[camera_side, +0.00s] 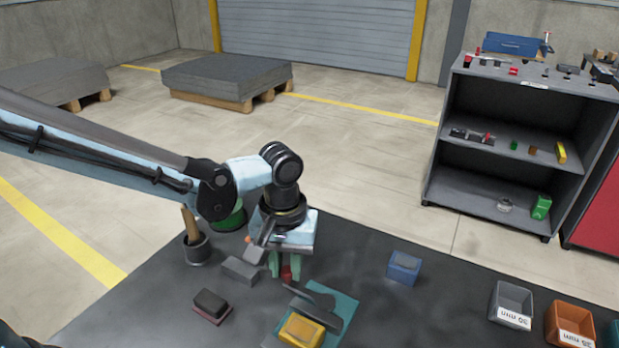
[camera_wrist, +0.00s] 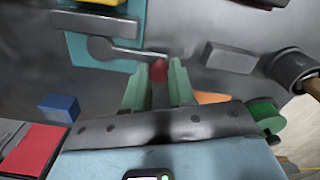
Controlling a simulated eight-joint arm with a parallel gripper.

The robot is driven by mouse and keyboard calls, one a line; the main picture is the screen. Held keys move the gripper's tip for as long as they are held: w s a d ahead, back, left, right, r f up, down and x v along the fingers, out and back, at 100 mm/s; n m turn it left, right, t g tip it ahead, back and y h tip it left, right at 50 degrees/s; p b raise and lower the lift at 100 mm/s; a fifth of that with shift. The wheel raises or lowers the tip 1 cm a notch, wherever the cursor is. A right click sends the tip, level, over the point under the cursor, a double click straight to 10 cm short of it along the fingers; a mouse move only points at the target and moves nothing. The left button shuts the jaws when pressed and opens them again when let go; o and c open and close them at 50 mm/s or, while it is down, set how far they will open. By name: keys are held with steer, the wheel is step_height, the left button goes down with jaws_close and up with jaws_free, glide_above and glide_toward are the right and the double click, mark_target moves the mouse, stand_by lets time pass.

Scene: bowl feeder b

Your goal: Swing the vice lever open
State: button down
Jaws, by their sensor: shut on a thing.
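The vice stands on a teal plate (camera_side: 345,305) on the dark bench, with a yellow block (camera_side: 302,331) beside its grey body. In the wrist view, the grey lever (camera_wrist: 122,53) runs from a round pivot over the teal plate (camera_wrist: 90,75) to a red knob (camera_wrist: 159,70). My gripper (camera_side: 286,272) points down at the bench, left of the vice, with its green fingers around the red knob (camera_side: 286,273). In the wrist view my gripper (camera_wrist: 158,75) has the knob between its fingertips. In the side view the lever arm is partly hidden.
A grey block (camera_side: 240,271) and a cup (camera_side: 197,250) stand left of my gripper. A black-topped block (camera_side: 210,305) lies at the front left. A blue block (camera_side: 404,268) sits right of the vice. Labelled bins, including a grey one (camera_side: 511,305), line the right.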

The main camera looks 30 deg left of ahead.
mark_target(286, 271)
steer(key=shift+s, duration=0.25)
stand_by(0.3)
steer(key=c, duration=0.9)
jaws_free()
steer(key=shift+r, duration=0.2)
step_height(286, 271, up, 12)
steer(key=shift+f, duration=0.1)
steer(key=s+a+m+t, duration=0.1)
steer(key=s+a+t, duration=0.1)
steer(key=a, duration=0.4)
steer(key=s+a+f+m+t, duration=0.1)
steer(key=s+a+t, duration=0.1)
steer(key=a, duration=0.4)
steer(key=s+a+f+m+t, duration=0.1)
steer(key=s+a+m+t, duration=0.1)
steer(key=a, duration=0.5)
steer(key=shift+s+f+t, duration=0.25)
steer(key=shift+s+t, duration=0.35)
